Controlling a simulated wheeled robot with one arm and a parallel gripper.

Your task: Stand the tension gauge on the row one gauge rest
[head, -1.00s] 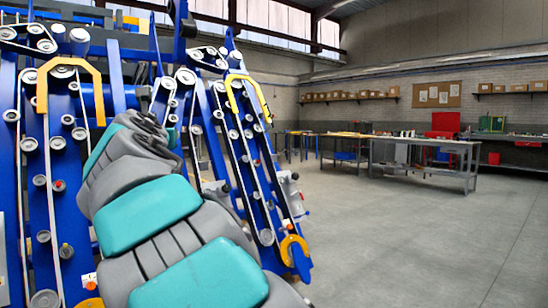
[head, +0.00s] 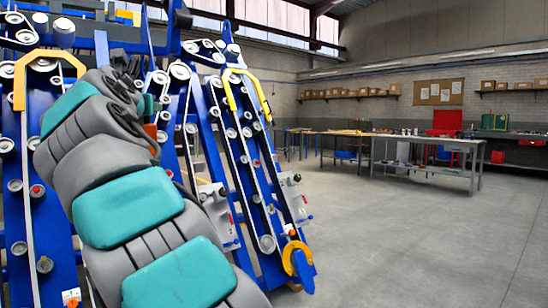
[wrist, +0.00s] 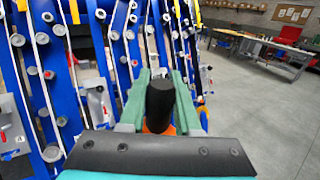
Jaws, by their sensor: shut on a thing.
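In the wrist view, my gripper (wrist: 158,100) has its two green fingers shut on a dark, round-ended handle with orange at its base, which I take to be the tension gauge (wrist: 160,100). Its far end is hidden behind the handle. It is held in front of the blue rows, apart from them as far as I can tell. In the head view my arm hides most of the gripper. Grey bracket-like fittings sit low on the rows, one at the right row (head: 291,197) and one further left (head: 214,212). I cannot tell which is the row one gauge rest.
Slanted blue row units (head: 255,150) with belts, rollers and yellow hoops (head: 232,82) fill the left and middle. A workbench (head: 425,147) stands far back right, below shelves with boxes. The grey floor (head: 420,250) at right is clear.

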